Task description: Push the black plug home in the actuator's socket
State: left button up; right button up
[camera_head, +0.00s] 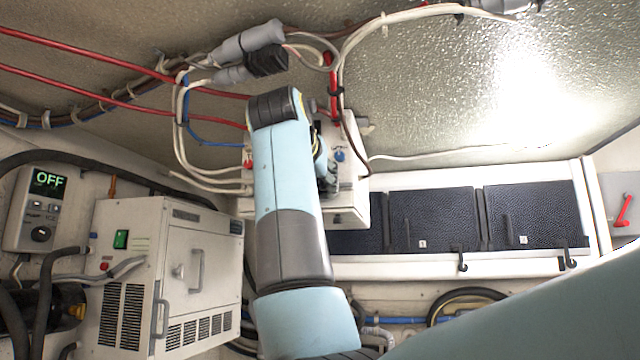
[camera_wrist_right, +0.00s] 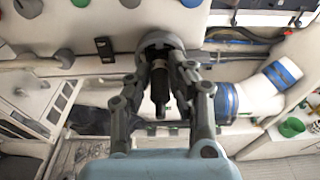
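The black plug (camera_wrist_right: 160,85) shows in the right wrist view, upright in the picture between the fingers of my right gripper (camera_wrist_right: 166,72). The fingers close in on its sides from left and right. A round grey collar, which looks like the socket (camera_wrist_right: 160,39), surrounds the plug's far end; I cannot tell how deep it sits. In the head view my right gripper (camera_head: 327,178) is at the white box (camera_head: 349,205) below the cables, mostly hidden by my arm. The plug is hidden there. My left gripper is not in view.
Grey cable connectors (camera_head: 248,42) and a black one (camera_head: 266,63) hang above the white box. A white cabinet (camera_head: 170,275) and a panel reading OFF (camera_head: 46,205) stand left. Dark panels (camera_head: 430,218) with hooks line the right. Loose cables run close around my right arm.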

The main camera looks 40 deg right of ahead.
grip_shut()
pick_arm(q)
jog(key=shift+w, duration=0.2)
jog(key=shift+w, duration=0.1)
pick_arm(e)
jog(key=shift+d, duration=0.1)
jog(key=o, duration=0.8)
grip_release()
jog(key=shift+w, duration=0.15)
jog(key=shift+c, duration=0.2)
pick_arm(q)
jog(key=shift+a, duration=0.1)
